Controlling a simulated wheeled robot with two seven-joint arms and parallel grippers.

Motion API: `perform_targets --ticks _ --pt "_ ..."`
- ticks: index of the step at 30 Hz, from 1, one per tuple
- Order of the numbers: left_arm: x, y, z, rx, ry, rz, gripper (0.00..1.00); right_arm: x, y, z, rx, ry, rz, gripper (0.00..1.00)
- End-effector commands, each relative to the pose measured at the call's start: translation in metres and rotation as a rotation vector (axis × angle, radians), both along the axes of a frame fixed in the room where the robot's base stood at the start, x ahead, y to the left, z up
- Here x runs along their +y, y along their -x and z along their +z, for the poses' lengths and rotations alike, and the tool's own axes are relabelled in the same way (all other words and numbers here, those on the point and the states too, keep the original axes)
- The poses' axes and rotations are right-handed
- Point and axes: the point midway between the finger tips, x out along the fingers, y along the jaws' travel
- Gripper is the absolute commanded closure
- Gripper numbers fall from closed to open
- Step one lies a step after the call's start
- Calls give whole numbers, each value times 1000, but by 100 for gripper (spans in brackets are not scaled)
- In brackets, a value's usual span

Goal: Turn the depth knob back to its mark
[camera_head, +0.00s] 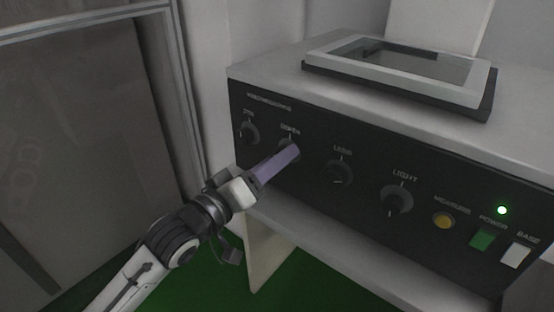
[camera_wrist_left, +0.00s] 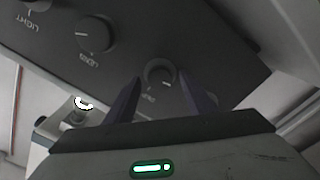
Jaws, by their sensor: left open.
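The black front panel (camera_head: 300,165) carries a row of dark round knobs with white pointer lines. My left gripper (camera_head: 290,153) reaches the second knob from the left and partly covers it in the head view; that knob's small label is too blurred to read surely. In the left wrist view, the same knob (camera_wrist_left: 159,73) sits between the two open purple fingers (camera_wrist_left: 161,80), with visible gaps on both sides. Whether the fingertips overlap the knob in depth is unclear. My right gripper is not in view.
Other knobs are the leftmost one (camera_head: 248,134), the lens knob (camera_head: 338,173) and the light knob (camera_head: 396,200). A yellow button (camera_head: 443,220), green power switch (camera_head: 483,239), white switch (camera_head: 515,254) and lit green lamp (camera_head: 502,210) are at right. A framed plate (camera_head: 340,72) lies on top.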

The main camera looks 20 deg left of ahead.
Motion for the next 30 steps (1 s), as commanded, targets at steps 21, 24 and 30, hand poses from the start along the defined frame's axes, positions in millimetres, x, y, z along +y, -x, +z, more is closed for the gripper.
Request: perform_targets --ticks 21,24,30 --pt "-3 -9 0 1 -1 0 92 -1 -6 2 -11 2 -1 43" --pt "-3 -9 0 0 -5 0 92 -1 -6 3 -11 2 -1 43" --pt "-3 -9 1 -16 -50 1 92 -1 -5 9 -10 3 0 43"
